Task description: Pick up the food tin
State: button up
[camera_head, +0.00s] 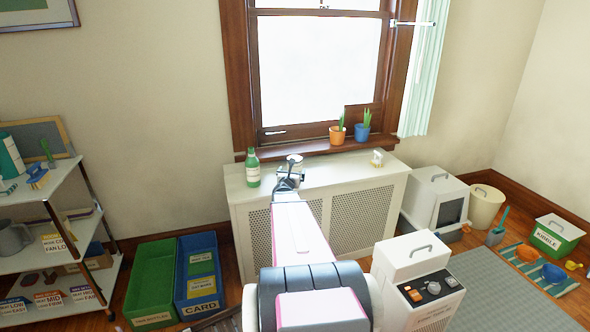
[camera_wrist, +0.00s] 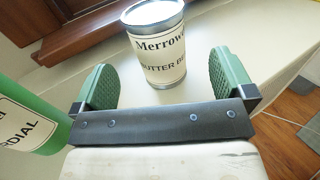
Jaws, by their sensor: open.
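The food tin (camera_wrist: 158,50) stands upright on the white radiator cover (camera_wrist: 215,20). Its cream label reads "Merrow" and what looks like "BUTTER BE", cut off at the edge. My gripper (camera_wrist: 163,75) is open, with a green pad on each side, and the tin is ahead of the gap between the pads. The tin appears apart from both pads. In the head view my gripper (camera_head: 290,172) is at the cover's top, and my arm and gripper hide much of the tin there.
A green cordial bottle (camera_head: 252,168) stands on the cover left of my gripper; it is close beside the left pad in the wrist view (camera_wrist: 30,125). A small pale item (camera_head: 377,158) stands on the right. Potted plants (camera_head: 337,134) line the sill.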

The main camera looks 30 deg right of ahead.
jog(key=x, duration=0.8)
jog(key=shift+w+a, duration=0.1)
jog(key=shift+w, duration=0.15)
jog(key=shift+s, duration=0.1)
jog(key=c, duration=0.9)
